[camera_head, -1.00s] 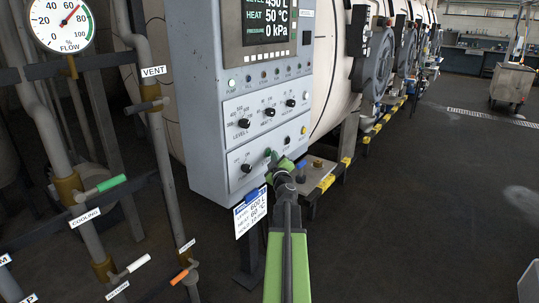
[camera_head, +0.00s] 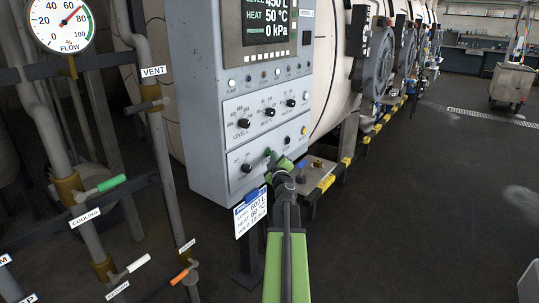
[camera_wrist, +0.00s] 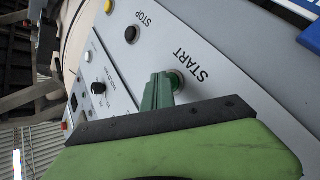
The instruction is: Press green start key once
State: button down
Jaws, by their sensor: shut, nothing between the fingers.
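The green start key (camera_head: 267,152) is on the lower front of the grey control panel (camera_head: 205,120), right of a black knob. In the wrist view its round collar (camera_wrist: 178,78) shows beside the START label, with the key's face mostly hidden behind my fingers. My gripper (camera_head: 275,158) is shut and empty, its green fingertips (camera_wrist: 159,92) right at the key. I cannot tell whether they touch it or how far it is pressed. The black STOP button (camera_wrist: 131,34) sits beside it, apart from my fingers.
A yellow button (camera_head: 304,130) and several knobs (camera_head: 269,112) are close by on the panel. A hanging recipe card (camera_head: 251,212) is just below. Pipes with valve handles (camera_head: 110,184) stand at the left.

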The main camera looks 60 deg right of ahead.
jog(key=shift+s, duration=0.65)
jog(key=shift+s, duration=0.1)
jog(key=s, duration=0.4)
jog(key=shift+s, duration=0.4)
dwell(0.5)
